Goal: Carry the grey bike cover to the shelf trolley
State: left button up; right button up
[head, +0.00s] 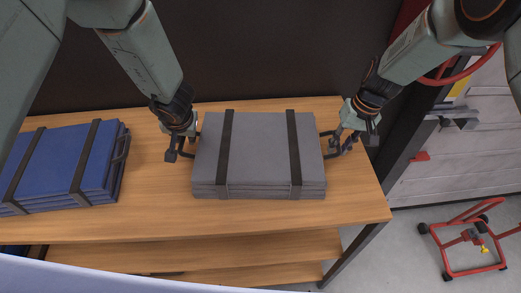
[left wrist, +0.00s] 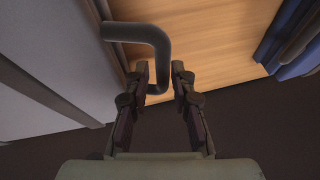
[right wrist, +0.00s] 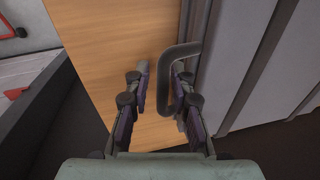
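The grey bike cover (head: 260,150) is a flat folded bundle with two dark straps, lying on a wooden shelf top (head: 290,225). It has a dark handle at each side. My left gripper (head: 180,152) is at its left end; in the left wrist view the open fingers (left wrist: 160,72) stand either side of the handle (left wrist: 145,32), without visibly clamping it. My right gripper (head: 338,143) is at its right end; in the right wrist view the open fingers (right wrist: 161,72) have the handle (right wrist: 170,95) between them, nearer one finger. I cannot make out a shelf trolley for certain.
A blue folded bundle (head: 65,165) with dark straps lies left on the same top. Lower wooden shelves (head: 220,267) show below. A dark wall stands behind. A red wheeled stand (head: 465,240) is on the grey floor at right, past the dark shelf post.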

pick_arm(q)
jog(key=shift+w+a+f, duration=0.1)
jog(key=shift+w+f, duration=0.05)
jog(key=shift+f, duration=0.15)
pick_arm(e)
jog(key=shift+a+f, duration=0.1)
jog(key=shift+f, duration=0.15)
pick_arm(q)
jog(key=shift+a, duration=0.15)
pick_arm(e)
jog(key=shift+a, duration=0.15)
jog(key=shift+a, duration=0.1)
pick_arm(q)
jog(key=shift+a, duration=0.1)
jog(key=shift+c, duration=0.2)
pick_arm(e)
jog(key=shift+r, duration=0.1)
jog(key=shift+c, duration=0.2)
pick_arm(q)
jog(key=shift+d, duration=0.25)
grip_shut()
pick_arm(e)
jog(key=shift+d, duration=0.2)
grip_shut()
pick_arm(q)
jog(key=shift+a, duration=0.15)
pick_arm(e)
jog(key=shift+a, duration=0.1)
